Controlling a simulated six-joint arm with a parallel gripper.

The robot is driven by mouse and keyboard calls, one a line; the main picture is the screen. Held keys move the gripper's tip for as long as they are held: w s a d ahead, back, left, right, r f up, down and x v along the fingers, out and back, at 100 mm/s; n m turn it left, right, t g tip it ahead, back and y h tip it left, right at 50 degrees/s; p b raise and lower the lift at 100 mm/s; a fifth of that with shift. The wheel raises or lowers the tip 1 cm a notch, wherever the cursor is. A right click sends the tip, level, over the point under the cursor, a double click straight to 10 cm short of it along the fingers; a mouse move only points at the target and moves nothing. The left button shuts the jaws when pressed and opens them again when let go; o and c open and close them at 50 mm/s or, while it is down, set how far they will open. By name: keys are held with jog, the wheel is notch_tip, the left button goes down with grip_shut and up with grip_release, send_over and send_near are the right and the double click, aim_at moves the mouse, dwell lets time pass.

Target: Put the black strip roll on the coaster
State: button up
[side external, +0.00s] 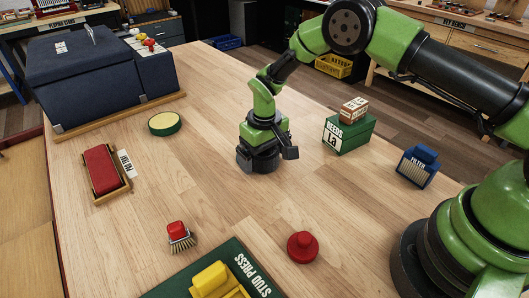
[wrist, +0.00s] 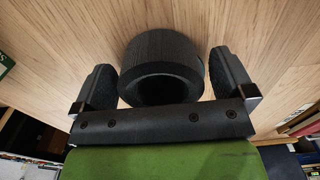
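The black strip roll (wrist: 163,52) lies between the two dark fingers of my gripper (wrist: 168,70) in the wrist view, with a visible gap to each finger. My gripper is open and points down, low over the middle of the table in the side view (side external: 266,158). There the roll is hard to tell apart from the dark gripper parts. A round disc with a pale yellow top and green rim, which looks like the coaster (side external: 165,123), lies flat on the table to the left of my gripper. Nothing is on it.
A green seeds box (side external: 348,135) with a small brown box (side external: 353,110) on top stands to the right. A blue filter block (side external: 418,167), red knob (side external: 302,247), brush (side external: 179,236), red block in a wooden tray (side external: 103,170) and dark blue case (side external: 90,75) stand around. Table between gripper and coaster is clear.

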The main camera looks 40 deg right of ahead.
notch_tip(320, 180, up, 12)
jog(key=shift+r, duration=0.2)
dwell(0.4)
jog(key=s+d+r+m+t+y, duration=0.15)
jog(key=s+r, duration=0.25)
jog(key=r, duration=0.4)
jog(key=s+d+r+t, duration=0.1)
jog(key=s+r+t, duration=0.1)
jog(key=s+r, duration=0.4)
jog(key=s+d+r+m+t, duration=0.1)
jog(key=s+r+m+t, duration=0.1)
jog(key=s, duration=1.3)
jog(key=shift+s+d+r+t, duration=0.15)
jog(key=shift+s+r+t, duration=0.05)
jog(key=shift+r+t, duration=0.7)
